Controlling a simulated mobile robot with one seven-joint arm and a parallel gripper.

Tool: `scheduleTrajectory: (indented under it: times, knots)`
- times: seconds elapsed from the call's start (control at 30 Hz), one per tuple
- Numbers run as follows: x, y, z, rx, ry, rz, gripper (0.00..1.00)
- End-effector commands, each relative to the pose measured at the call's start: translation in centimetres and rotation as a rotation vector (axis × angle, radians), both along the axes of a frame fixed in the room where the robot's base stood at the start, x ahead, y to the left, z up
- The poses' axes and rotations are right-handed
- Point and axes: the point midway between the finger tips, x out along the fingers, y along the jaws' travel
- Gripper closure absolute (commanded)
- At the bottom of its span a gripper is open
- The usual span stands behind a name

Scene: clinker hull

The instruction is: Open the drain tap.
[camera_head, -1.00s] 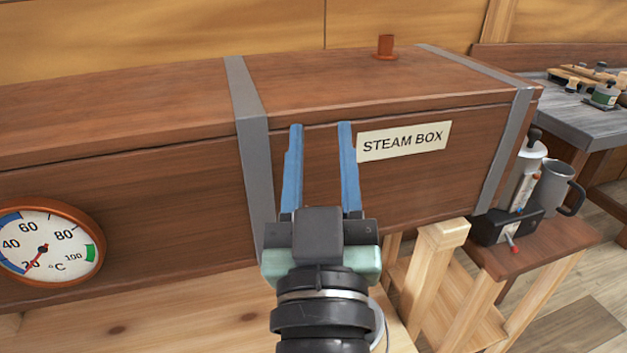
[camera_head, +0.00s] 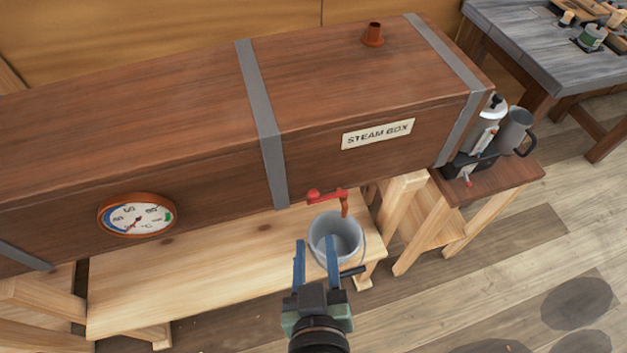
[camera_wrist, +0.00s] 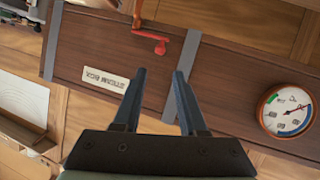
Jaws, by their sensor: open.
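The drain tap (camera_head: 328,196) is a red and copper fitting low on the front of the wooden steam box (camera_head: 200,105). Its red handle points left and its copper spout hangs over a grey bucket (camera_head: 350,231) on the shelf below. In the wrist view the tap (camera_wrist: 150,36) shows at the top, beyond my fingertips. My gripper (camera_head: 315,246) is open and empty, with blue fingers apart. In the head view it stands in front of the bucket, below the tap in the picture, and does not touch the tap.
A dial gauge (camera_head: 137,215) is on the box front at left. A wooden shelf (camera_head: 200,260) runs below the box. At right a small stand (camera_head: 500,180) holds a boiler and a grey jug (camera_head: 515,130). A workbench (camera_head: 540,50) stands at the back right.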

Motion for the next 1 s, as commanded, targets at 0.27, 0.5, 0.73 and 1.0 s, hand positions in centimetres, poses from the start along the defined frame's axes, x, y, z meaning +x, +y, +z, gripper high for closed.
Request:
scheduleTrajectory:
  times: [0.27, 0.5, 0.73, 1.0]
  knots:
    - [1.5, 0.1, -0.8, 0.000, 0.006, 0.001, 0.59]
    - [5.3, 0.2, -2.2, 0.000, 0.006, 0.000, 0.59]
    - [8.9, 0.4, -3.7, 0.000, 0.007, 0.001, 0.59]
    - [11.4, 0.4, -4.8, 0.000, 0.007, 0.000, 0.59]
